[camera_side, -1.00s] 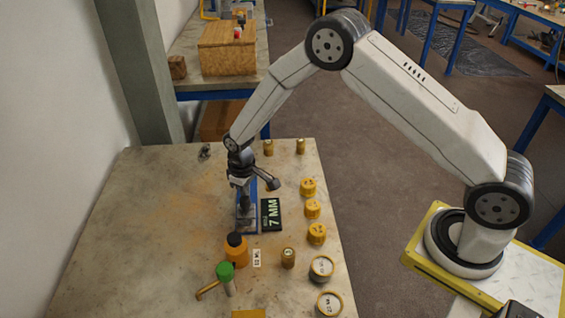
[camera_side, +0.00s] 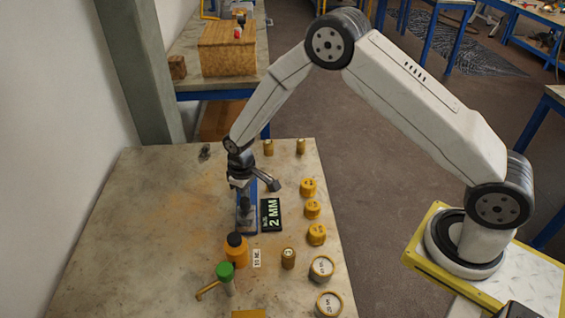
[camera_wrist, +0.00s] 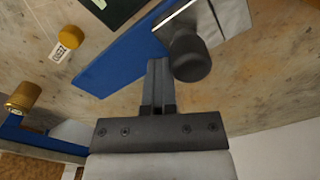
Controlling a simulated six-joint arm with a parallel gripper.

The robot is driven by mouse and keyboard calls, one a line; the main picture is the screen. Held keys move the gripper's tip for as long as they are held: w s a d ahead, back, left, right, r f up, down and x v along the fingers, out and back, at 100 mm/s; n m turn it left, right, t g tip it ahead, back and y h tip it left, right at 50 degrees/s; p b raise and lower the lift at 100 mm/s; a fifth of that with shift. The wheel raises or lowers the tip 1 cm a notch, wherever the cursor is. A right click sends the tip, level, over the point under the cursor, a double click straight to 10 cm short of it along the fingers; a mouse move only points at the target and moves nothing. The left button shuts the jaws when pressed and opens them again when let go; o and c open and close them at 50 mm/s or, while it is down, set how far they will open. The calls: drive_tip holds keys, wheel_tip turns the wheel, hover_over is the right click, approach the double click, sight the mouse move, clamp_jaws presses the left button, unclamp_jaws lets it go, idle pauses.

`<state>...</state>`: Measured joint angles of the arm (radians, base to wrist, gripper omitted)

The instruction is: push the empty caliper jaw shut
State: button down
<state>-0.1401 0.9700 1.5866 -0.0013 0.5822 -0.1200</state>
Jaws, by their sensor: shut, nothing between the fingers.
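The caliper has a blue base (camera_side: 252,226), which spans the wrist view (camera_wrist: 120,58) diagonally. A dark upright knob (camera_wrist: 190,57) stands at its metal jaw part (camera_wrist: 232,15). The black display (camera_side: 271,215) beside the caliper reads 2 MM. My gripper (camera_wrist: 158,68) is shut and empty, with its fingers low over the blue base and close beside the knob. I cannot tell whether they touch it. Nothing is visible in the jaw, but the gap itself is hard to see.
Several yellow caps, such as this one (camera_side: 312,209), line the right.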

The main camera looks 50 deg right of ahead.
idle(0.3)
drive_tip(key=shift+w+d, duration=0.45)
drive_tip(key=shift+r, duration=0.1)
wheel_tip(320, 180, up, 9)
idle(1.2)
